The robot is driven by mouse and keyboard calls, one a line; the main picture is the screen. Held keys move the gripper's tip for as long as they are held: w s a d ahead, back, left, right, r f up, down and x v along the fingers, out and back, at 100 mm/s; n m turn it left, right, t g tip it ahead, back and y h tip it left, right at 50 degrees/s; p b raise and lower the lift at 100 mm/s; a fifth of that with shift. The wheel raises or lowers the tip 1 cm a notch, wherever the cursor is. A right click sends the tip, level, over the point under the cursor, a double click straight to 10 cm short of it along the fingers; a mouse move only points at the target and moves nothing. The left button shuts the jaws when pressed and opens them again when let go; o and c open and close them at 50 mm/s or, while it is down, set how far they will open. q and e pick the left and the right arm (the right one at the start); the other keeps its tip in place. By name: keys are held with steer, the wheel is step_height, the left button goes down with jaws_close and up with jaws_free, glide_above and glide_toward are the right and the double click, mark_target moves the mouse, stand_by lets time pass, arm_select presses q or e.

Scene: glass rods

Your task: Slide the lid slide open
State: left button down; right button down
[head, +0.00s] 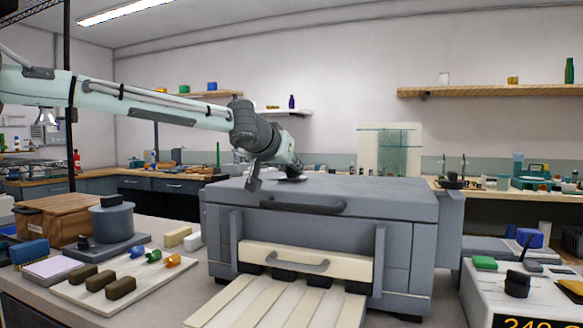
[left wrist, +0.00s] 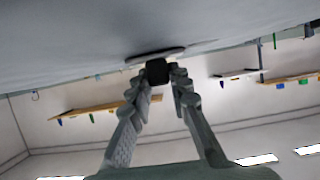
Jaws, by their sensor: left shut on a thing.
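A large grey box (head: 330,215) stands on the bench in the middle of the head view, with a dark bar handle (head: 303,206) on its top front. A small dark round piece (head: 291,179) lies on its flat top. In the left wrist view, a black knob (left wrist: 157,71) on a thin round disc (left wrist: 140,58) sits against the grey surface (left wrist: 70,58). My left gripper (left wrist: 166,80) is shut on this knob, one finger on each side. My left gripper in the head view (head: 275,172) is over the box top, its fingertips partly hidden. My right gripper is not in view.
A cream drawer front (head: 310,261) with a slatted tray (head: 285,304) sticks out from the box's front. A board with dark blocks (head: 112,285) and a grey pot (head: 112,222) stand left. A white device (head: 535,298) stands right. The box top is otherwise clear.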

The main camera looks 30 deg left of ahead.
arm_select(q)
steer(key=shift+a, duration=0.1)
steer(key=c, duration=1.4)
jaws_free()
steer(key=shift+s, duration=0.1)
steer(key=v, duration=1.1)
steer(key=shift+s+r, duration=0.15)
steer(key=shift+s, duration=0.35)
